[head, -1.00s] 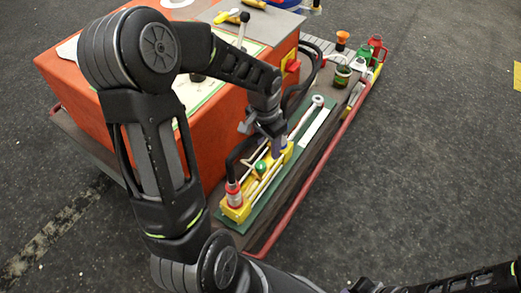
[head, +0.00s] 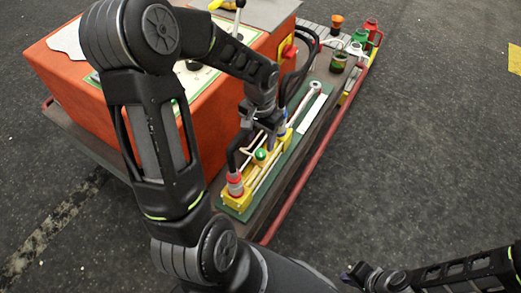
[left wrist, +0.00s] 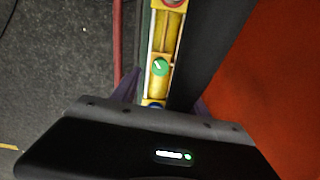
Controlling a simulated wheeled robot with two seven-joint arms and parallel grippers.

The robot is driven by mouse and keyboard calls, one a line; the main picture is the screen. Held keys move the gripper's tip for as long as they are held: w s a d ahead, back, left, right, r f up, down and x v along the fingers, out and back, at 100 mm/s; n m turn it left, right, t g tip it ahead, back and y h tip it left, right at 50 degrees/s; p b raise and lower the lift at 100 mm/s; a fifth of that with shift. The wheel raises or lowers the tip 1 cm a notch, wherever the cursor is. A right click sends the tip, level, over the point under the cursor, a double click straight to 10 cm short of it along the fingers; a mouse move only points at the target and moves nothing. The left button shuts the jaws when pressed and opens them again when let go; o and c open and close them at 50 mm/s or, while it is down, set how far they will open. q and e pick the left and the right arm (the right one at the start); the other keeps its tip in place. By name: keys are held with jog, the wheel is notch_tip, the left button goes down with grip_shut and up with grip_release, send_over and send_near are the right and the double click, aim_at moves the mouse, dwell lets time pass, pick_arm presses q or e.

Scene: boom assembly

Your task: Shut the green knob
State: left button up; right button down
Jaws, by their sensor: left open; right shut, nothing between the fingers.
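The green knob (head: 260,155) is a small round knob on top of the yellow valve block (head: 238,197), which lies on a green plate. In the left wrist view the knob (left wrist: 160,67) carries a white mark and lies just ahead of the gripper. My left gripper (head: 264,125) is above the block, beyond the knob, and apart from it. Its purplish fingers show spread on either side of the block in the wrist view. My right gripper (head: 352,277) is shut and empty at the bottom, far from the block.
A red-collared hose fitting (head: 235,183) stands at the near end of the block. The orange cabinet (head: 150,110) is close on the left. A red rail (head: 305,175) runs along the right. Several cans and bottles, including a red one (head: 373,32), stand at the far end.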

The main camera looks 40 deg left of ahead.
aim_at(261, 152)
pick_arm(q)
notch_tip(261, 152, down, 6)
jog(key=shift+f+b, duration=0.25)
jog(key=shift+b, duration=0.4)
grip_shut()
